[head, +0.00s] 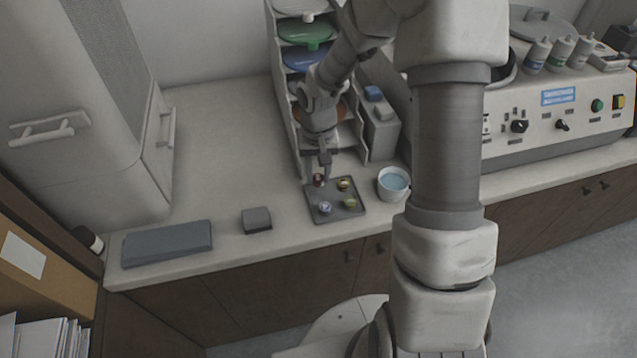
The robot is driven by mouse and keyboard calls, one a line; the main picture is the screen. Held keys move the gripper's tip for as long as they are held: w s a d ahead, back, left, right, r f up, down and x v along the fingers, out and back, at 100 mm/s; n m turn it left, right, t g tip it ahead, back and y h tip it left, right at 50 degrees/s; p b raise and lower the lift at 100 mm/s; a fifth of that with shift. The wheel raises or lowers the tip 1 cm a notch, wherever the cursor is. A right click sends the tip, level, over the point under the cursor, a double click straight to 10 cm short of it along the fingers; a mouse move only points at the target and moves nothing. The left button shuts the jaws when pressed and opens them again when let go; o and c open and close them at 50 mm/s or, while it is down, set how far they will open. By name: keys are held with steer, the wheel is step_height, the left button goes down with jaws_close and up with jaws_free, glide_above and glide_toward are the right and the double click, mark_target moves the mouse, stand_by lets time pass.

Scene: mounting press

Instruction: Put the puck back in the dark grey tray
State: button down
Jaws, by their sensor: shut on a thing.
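The dark grey tray (336,212) lies on the counter near its front edge. Several small round pucks are on it, among them a blue-and-white one (325,208), a yellow one (344,184) and a green one (350,203). My gripper (323,174) points down over the tray's back left corner. It is shut on a dark red puck (318,180), partly covered by the fingers. I cannot tell whether this puck touches the tray or hangs just above it.
A white bowl of blue liquid (394,181) stands close to the tray's right. A shelf rack with coloured discs (283,85) stands behind. A small grey block (256,219) and a flat grey slab (167,243) lie to the left. The counter between slab and rack is clear.

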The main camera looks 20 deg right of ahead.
mark_target(319, 178)
steer(key=shift+f, duration=2.05)
steer(key=c, duration=0.6)
jaws_free()
steer(key=shift+o, duration=0.2)
steer(key=shift+r, duration=0.1)
step_height(319, 178, up, 12)
steer(key=shift+r+p, duration=0.15)
steer(key=shift+p, duration=0.15)
steer(key=s+r+n+t, duration=0.2)
steer(key=s+r+t, duration=0.3)
steer(key=s+r, duration=1.3)
steer(key=shift+s+r+t, duration=0.3)
steer(key=shift+s+r, duration=0.1)
steer(key=shift+s, duration=0.8)
